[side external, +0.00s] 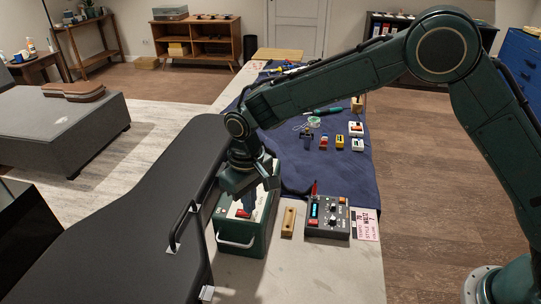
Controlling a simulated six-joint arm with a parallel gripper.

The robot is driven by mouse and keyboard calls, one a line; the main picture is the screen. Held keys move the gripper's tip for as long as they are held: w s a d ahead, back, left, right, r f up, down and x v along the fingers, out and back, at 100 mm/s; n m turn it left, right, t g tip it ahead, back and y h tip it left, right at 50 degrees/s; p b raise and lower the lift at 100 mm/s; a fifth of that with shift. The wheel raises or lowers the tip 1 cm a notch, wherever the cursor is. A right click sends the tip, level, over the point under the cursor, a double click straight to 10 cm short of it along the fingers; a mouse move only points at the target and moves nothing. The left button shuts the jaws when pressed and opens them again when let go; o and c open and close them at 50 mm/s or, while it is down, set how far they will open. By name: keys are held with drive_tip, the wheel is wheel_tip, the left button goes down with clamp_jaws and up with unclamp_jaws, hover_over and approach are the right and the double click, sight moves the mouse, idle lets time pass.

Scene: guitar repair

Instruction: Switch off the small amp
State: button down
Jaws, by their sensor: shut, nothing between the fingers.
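The small amp (258,238) is a dark green box with a pale top panel and a white handle (236,243) on its near side. It stands on the bench beside the black guitar case. A red switch (243,213) shows on its top panel, close to the fingertips. My gripper (246,209) points down over the amp's top, shut and empty, with its tips at or just above the switch. I cannot tell whether they touch it, or which way the switch is set.
A black guitar case (150,215) with an upright handle lies close on the left. A wooden block (288,222) and a dark pedal unit (327,217) with knobs and a blue display stand to the right. Several small pedals and tools lie on the blue cloth (345,175) behind.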

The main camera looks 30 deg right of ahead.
drive_tip(key=shift+f, duration=0.45)
idle(0.4)
drive_tip(key=shift+r, duration=0.15)
wheel_tip(320, 180, up, 7)
idle(1.1)
